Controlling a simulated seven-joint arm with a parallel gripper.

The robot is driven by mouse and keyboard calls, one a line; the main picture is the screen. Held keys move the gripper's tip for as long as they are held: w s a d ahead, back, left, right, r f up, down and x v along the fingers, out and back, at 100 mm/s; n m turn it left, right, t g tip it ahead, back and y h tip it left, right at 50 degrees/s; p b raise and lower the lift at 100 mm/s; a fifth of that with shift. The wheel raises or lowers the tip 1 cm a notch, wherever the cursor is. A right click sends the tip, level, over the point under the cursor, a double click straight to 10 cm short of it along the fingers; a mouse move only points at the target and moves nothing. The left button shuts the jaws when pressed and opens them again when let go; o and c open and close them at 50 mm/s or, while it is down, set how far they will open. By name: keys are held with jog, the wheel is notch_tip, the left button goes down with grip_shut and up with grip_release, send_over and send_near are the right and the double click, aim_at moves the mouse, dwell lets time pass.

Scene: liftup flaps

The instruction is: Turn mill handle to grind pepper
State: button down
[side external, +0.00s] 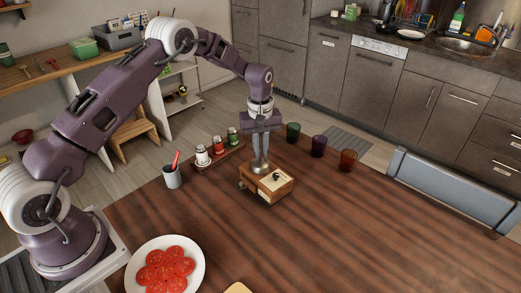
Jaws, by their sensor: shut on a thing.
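The pepper mill (266,187) stands on the wooden table (340,220). It has a square wooden body, a rounded metal top (260,168) and a small dark piece (276,177) on its pale front part. My gripper (260,160) points straight down over the mill's top. Its fingers are shut on the mill handle, which is mostly hidden between and behind them. A white plate (138,279) with several red tomato slices (168,268) lies at the front left of the table.
A small rack with several spice jars (218,147) stands left of the mill, and a grey cup (172,177) with a red-handled tool is further left. Green, purple and orange glasses (319,146) stand behind right. The table right of the mill is clear.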

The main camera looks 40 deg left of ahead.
jog(key=m, duration=0.4)
jog(key=shift+m, duration=0.3)
jog(key=m, duration=0.3)
jog(key=shift+m, duration=0.3)
jog(key=m, duration=0.7)
jog(key=shift+r, duration=0.1)
jog(key=m, duration=0.7)
jog(key=shift+m, duration=0.3)
jog(key=m, duration=0.6)
jog(key=shift+m, duration=0.3)
jog(key=shift+m, duration=0.3)
jog(key=c, duration=1.5)
grip_release()
